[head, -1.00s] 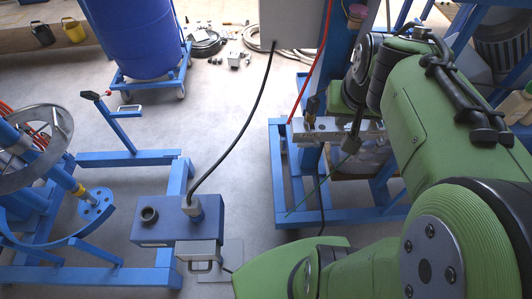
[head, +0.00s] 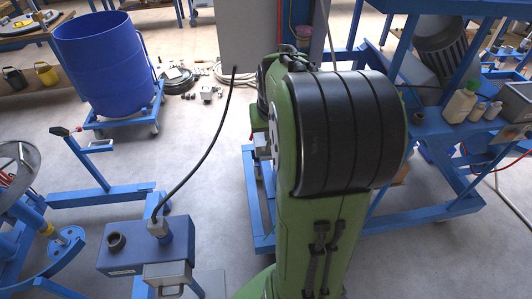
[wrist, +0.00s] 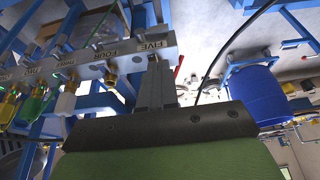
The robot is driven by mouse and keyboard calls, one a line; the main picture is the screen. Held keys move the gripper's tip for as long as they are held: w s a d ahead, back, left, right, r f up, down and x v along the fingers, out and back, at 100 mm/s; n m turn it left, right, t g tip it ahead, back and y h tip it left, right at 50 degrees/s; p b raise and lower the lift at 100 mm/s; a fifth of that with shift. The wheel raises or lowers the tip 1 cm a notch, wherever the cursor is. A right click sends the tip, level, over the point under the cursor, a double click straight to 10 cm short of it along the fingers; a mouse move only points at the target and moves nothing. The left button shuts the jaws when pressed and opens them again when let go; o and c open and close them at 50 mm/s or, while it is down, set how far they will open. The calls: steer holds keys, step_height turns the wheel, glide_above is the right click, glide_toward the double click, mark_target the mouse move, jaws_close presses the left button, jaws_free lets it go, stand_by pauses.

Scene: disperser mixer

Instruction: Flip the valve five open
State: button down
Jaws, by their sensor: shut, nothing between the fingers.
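In the wrist view a grey manifold bar (wrist: 128,55) carries stamped number labels, with the FIVE label (wrist: 155,45) near its right end. My gripper (wrist: 155,66) is shut and empty, its grey fingers pointing at the bar by the FIVE label. Valve five itself is not clearly seen; the fingers cover the area there. I cannot tell whether the fingers touch it. The fitting under FOUR (wrist: 110,76) is just left of the fingers. In the head view my own arm hides the gripper and most of the bar.
Fittings with yellow and green parts (wrist: 35,103) hang along the bar to the left. Blue frame beams surround it. A blue barrel (head: 105,65) stands on a dolly at back left. A blue box with a cable (head: 130,245) stands front left. Bottles (head: 459,105) stand right.

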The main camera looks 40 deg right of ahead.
steer(key=b+x, duration=0.2)
steer(key=x, duration=1)
steer(key=shift+s+a+f, duration=0.15)
steer(key=shift+a+f, duration=0.05)
steer(key=shift+a+f+g+h+b, duration=0.25)
steer(key=shift+g+h+b, duration=0.05)
steer(key=shift+h+b, duration=0.2)
steer(key=shift+w+a+f+n+g+h+b, duration=0.15)
steer(key=shift+w+f+g+h+b, duration=0.1)
steer(key=shift+g+h+b, duration=0.15)
steer(key=shift+w+a+f+n+g+h+b, duration=0.1)
steer(key=shift+a+f+n+g+h+b, duration=0.15)
steer(key=shift+h, duration=0.25)
steer(key=n+g+h+p, duration=0.3)
steer(key=g+h, duration=0.2)
steer(key=h, duration=0.5)
glide_toward(264, 159)
steer(key=a+f, duration=0.2)
steer(key=a, duration=0.4)
steer(key=shift+w+f+b, duration=0.25)
steer(key=shift+w+b, duration=0.05)
steer(key=shift+w, duration=0.05)
